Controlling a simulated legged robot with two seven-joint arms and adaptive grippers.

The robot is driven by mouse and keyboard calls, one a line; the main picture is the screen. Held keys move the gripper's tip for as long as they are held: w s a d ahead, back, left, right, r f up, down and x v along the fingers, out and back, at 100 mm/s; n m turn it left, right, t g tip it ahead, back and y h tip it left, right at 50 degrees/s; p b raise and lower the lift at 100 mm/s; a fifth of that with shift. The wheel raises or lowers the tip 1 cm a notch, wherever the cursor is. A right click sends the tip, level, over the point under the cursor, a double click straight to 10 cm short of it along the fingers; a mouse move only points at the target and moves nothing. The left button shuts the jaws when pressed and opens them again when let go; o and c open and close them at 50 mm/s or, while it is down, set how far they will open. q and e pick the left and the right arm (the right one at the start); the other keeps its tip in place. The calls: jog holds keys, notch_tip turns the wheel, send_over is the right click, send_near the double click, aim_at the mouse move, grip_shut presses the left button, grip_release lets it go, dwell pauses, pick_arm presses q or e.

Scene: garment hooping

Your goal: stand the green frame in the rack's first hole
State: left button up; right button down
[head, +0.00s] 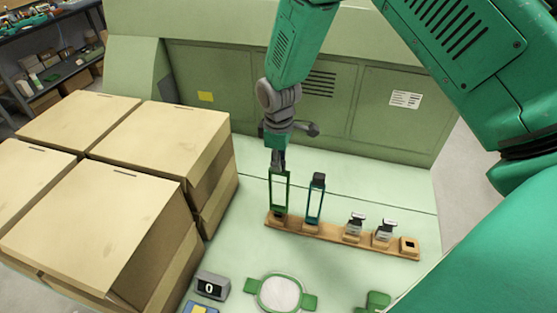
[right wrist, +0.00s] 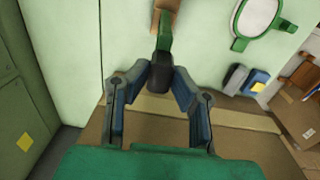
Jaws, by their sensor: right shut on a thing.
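The green frame (head: 271,191), a narrow upright loop, stands at the left end of the wooden rack (head: 335,235) in the head view. Its lower end meets the leftmost block; I cannot tell how deep it sits in the hole. My right gripper (head: 278,161) points down from above and is shut on the frame's dark top tab. In the right wrist view, the fingertips (right wrist: 162,76) pinch that dark tab (right wrist: 161,72), with the green frame (right wrist: 165,32) running beyond it to the rack (right wrist: 168,6). My left gripper is not in view.
A teal frame (head: 316,198) stands in the rack beside the green one. Two small grey-white pieces (head: 354,227) (head: 382,233) sit further right, then an empty hole (head: 408,246). Cardboard boxes (head: 95,190) stand left. A green hoop (head: 280,294) and counter (head: 211,287) lie in front.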

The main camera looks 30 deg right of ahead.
jog(key=shift+a, duration=0.2)
jog(key=shift+f, duration=0.9)
dwell(0.8)
jog(key=c, duration=1.3)
grip_release()
notch_tip(320, 180, up, 12)
jog(key=shift+s, duration=0.1)
